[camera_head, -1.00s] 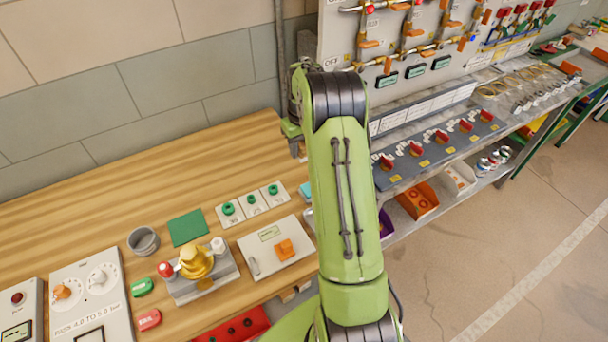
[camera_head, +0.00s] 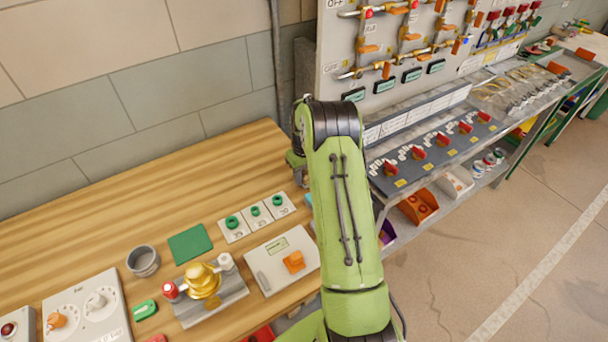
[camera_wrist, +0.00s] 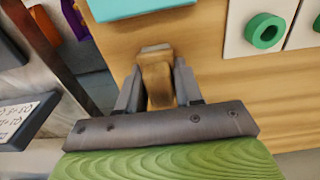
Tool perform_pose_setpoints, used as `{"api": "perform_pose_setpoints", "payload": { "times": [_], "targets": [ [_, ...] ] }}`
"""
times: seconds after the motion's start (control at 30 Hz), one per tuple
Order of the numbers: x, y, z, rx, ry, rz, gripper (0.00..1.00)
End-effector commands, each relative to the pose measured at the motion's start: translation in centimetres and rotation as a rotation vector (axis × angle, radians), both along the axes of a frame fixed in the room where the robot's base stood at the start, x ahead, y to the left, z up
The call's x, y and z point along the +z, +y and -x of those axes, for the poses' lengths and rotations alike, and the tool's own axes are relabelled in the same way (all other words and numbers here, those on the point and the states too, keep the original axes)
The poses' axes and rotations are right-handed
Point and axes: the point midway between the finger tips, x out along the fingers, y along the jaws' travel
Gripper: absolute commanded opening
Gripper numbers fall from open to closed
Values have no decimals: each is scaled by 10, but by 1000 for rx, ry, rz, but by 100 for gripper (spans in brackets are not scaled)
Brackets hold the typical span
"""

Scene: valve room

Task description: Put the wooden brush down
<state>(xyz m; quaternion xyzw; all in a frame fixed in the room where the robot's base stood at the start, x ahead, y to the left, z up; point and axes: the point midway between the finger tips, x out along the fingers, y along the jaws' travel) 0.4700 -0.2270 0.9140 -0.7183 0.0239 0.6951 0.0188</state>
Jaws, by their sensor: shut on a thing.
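The wooden brush (camera_wrist: 157,80) is a brown wooden piece between the fingers of my gripper (camera_wrist: 158,72) in the wrist view. My gripper is shut on it, with a grey finger on either side. The brush stands out over bare bench wood; I cannot tell whether it touches the wood. Only a small part of the brush shows. In the head view my green arm hides the brush and most of the gripper, near the right end of the wooden bench (camera_head: 120,205).
A teal block (camera_wrist: 140,7) lies just ahead of the brush. Green-ringed white plates (camera_wrist: 262,32) are to the right. A white panel with an orange knob (camera_head: 293,261), a green mat (camera_head: 189,243) and a grey cup (camera_head: 143,261) are on the bench. The bench's back left is clear.

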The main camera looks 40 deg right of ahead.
Motion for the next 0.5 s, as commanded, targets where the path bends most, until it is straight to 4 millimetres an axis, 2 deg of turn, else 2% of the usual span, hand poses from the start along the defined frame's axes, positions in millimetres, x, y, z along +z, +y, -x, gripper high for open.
{"api": "perform_pose_setpoints", "payload": {
  "times": [0.2,0.23,0.37,0.5],
  "targets": [
    [-4,0,0,0,0,0,0],
    [-3,0,0,0,0,-1,40],
    [-3,0,0,0,1,-1,60],
    [-3,0,0,0,0,-1,61]
  ]
}}
